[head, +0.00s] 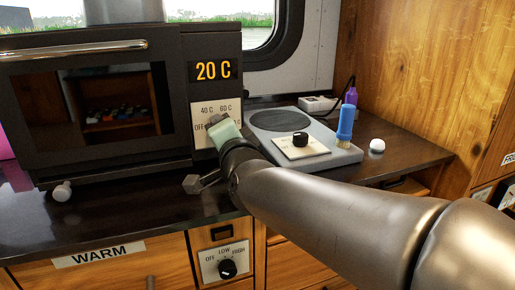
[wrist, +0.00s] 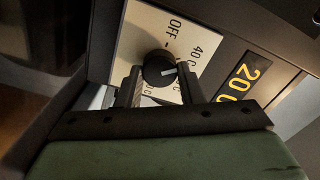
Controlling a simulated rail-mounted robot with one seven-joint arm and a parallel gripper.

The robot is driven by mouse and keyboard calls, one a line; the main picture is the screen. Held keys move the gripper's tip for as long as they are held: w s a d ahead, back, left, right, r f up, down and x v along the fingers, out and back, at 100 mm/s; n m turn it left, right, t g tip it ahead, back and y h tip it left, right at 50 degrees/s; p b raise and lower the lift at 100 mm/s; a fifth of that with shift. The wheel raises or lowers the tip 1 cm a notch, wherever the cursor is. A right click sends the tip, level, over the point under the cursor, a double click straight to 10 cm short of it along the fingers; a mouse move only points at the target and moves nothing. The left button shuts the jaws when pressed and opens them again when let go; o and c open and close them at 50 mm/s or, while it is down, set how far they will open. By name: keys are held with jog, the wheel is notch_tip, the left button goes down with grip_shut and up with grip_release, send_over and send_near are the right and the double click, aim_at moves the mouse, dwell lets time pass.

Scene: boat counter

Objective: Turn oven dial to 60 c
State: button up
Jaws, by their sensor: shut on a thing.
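The oven (head: 95,115) stands on the counter at the left, its display (head: 213,71) reading 20 C. Its white dial plate (head: 232,108) has 40 C and 60 C along the top; my gripper (head: 222,130) hides the dial in the head view. In the wrist view the black dial (wrist: 158,66) sits between the two fingers of my gripper (wrist: 161,82), which are shut on it. The dial's white mark points right in that view, toward the 40 C side, away from OFF. I cannot tell exactly which label it meets.
Right of the oven is a grey hot plate (head: 310,150) with its own black knob (head: 300,139), a blue brush (head: 345,124) and a white ball-like object (head: 377,146).

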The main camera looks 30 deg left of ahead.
jog(key=m+b, duration=0.3)
jog(key=b, duration=0.1)
jog(key=shift+f+m, duration=0.3)
jog(key=shift+m, duration=0.1)
jog(key=shift+r+m+b, duration=0.15)
jog(key=shift+m+b, duration=2.55)
jog(key=shift+m, duration=1.9)
jog(key=o, duration=1)
